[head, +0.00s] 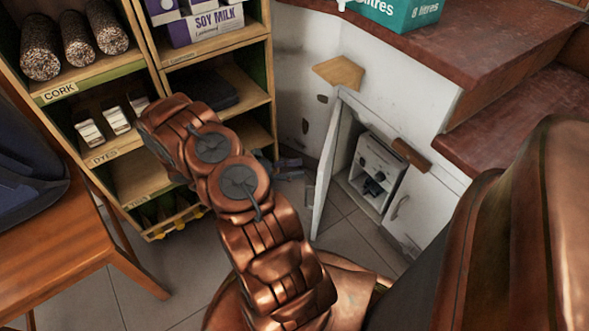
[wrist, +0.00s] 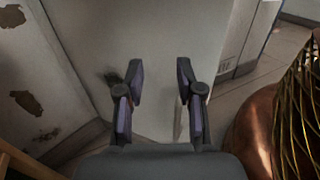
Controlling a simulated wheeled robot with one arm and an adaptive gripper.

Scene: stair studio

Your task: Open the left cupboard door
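The left cupboard door (head: 334,165) is white and stands swung well out from the low cupboard, showing a shelf unit with small dark items (head: 378,168) inside. A grey piece on its outer side looks like its handle (head: 310,194). The right door (head: 411,207), with a curved handle, looks shut. My gripper shows in the wrist view (wrist: 160,72) with its two fingers apart and nothing clearly held. A pale panel (wrist: 150,30), probably the left door, lies beyond the fingers; I cannot tell whether they touch it. In the head view the gripper is small and partly hidden.
A wooden shelf unit (head: 111,66) with cork rolls and boxes stands left of the cupboard. A wooden table (head: 60,235) is at the left. Brown stair treads (head: 470,40) rise above the cupboard at the right.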

